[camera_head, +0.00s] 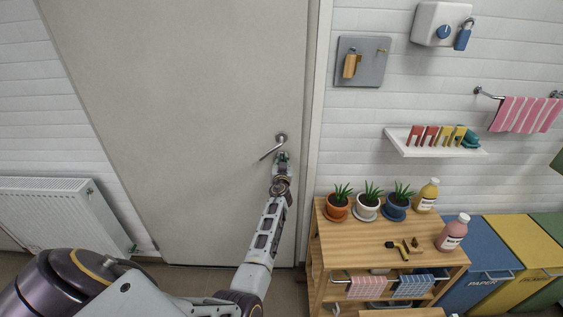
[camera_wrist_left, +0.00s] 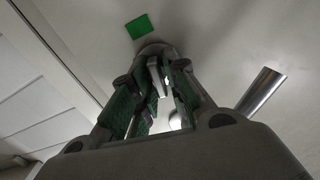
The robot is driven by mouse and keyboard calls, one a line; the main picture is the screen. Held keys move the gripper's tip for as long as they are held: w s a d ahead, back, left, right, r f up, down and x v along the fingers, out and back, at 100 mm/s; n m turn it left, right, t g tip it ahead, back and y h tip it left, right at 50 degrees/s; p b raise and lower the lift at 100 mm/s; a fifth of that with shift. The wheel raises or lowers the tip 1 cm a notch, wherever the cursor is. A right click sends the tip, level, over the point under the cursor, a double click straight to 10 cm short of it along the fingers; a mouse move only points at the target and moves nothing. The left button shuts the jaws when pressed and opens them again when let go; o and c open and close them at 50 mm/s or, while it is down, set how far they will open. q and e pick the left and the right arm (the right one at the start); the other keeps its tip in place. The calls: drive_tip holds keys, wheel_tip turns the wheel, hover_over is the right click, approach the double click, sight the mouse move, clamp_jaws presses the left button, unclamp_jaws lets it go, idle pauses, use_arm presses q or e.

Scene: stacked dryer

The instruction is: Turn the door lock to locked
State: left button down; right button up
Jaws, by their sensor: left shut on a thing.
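The pale grey door (camera_head: 180,80) fills the left and middle of the head view. Its metal lever handle (camera_head: 280,138) sits near the right edge, with the lever pointing left and slightly down. My left gripper (camera_head: 281,157) is at the door just below the handle and covers the lock there. In the wrist view my left gripper (camera_wrist_left: 158,80) is shut on the small metal lock knob (camera_wrist_left: 156,72), which shows between the fingers. A green square (camera_wrist_left: 139,27) is on the door beside the lock's round plate. My right gripper is not in view.
The lever (camera_wrist_left: 262,92) is close beside the gripper in the wrist view. A wooden shelf unit (camera_head: 330,240) with potted plants and bottles stands right of the door. A radiator (camera_head: 60,215) is on the left wall.

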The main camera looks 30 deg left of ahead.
use_arm(q)
drive_tip(key=shift+m, duration=0.8)
drive_tip(key=shift+w+d+f+m+b, duration=0.1)
drive_tip(key=shift+m+b, duration=0.4)
drive_tip(key=shift+m, duration=0.5)
drive_tip(key=shift+d+m+b, duration=0.1)
drive_tip(key=shift+m+b, duration=0.35)
drive_tip(key=shift+m, duration=1.55)
drive_tip(key=shift+m+b, duration=0.4)
drive_tip(key=shift+m, duration=0.6)
drive_tip(key=shift+w+d+f+m, duration=0.1)
drive_tip(key=shift+f+m, duration=0.05)
drive_tip(key=shift+m, duration=1.6)
drive_tip(key=shift+f+m, duration=0.15)
drive_tip(key=shift+m, duration=1.6)
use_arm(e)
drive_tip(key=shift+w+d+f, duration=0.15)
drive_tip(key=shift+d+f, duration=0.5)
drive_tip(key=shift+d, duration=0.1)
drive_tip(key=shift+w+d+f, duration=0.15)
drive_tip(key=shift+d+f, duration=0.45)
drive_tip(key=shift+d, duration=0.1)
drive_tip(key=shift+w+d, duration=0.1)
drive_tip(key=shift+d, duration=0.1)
